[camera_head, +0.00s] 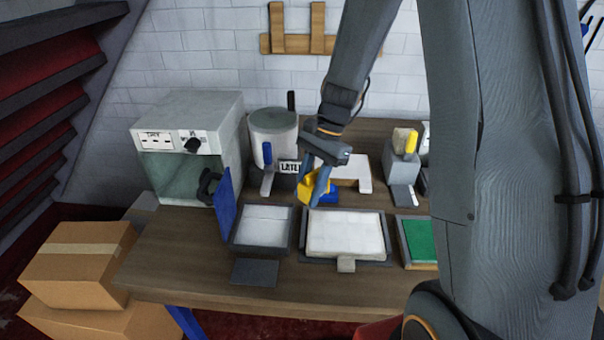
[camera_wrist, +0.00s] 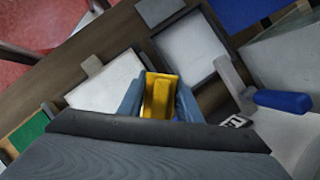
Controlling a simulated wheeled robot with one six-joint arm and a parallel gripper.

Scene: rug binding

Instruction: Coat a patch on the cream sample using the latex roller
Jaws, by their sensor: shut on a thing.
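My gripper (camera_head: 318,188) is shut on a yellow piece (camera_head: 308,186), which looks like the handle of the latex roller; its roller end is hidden. In the wrist view the yellow piece (camera_wrist: 160,97) sits between the two blue-grey fingers (camera_wrist: 159,100). The cream sample (camera_head: 345,232) lies flat in a dark-framed tray at the middle front of the bench. My gripper is above and behind its left back edge, apart from it as far as I can tell. The sample also shows in the wrist view (camera_wrist: 105,85). No coated patch is visible on it.
Behind are a grey box (camera_head: 205,112), a latex drum (camera_head: 274,130) and a blue-handled tool (camera_head: 267,155). A green pad (camera_head: 419,243) lies right.

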